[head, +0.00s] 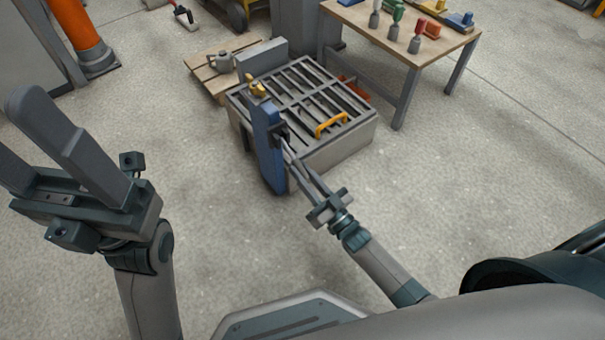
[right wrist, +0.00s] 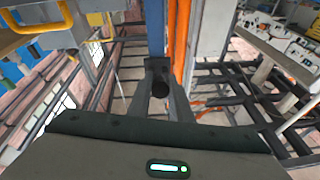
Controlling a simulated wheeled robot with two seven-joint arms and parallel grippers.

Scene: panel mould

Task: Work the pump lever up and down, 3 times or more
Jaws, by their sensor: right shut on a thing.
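The blue pump body (head: 267,150) stands upright at the front left corner of the grey mould. It also shows as a blue upright in the right wrist view (right wrist: 154,28). My right gripper (head: 284,140) reaches to its right side and is shut on the dark pump lever. In the right wrist view, the lever's dark round end (right wrist: 160,89) sits between the fingertips. The fingers hide most of the lever in the head view. My left gripper (head: 22,135) is raised at the left, empty, with its fingers apart.
The panel mould (head: 340,150) with its slatted grid and a yellow handle (head: 332,125) lies right of the pump. A wooden pallet (head: 205,72) is behind it. A workbench (head: 405,58) with tools stands at the back right. The floor in front is clear.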

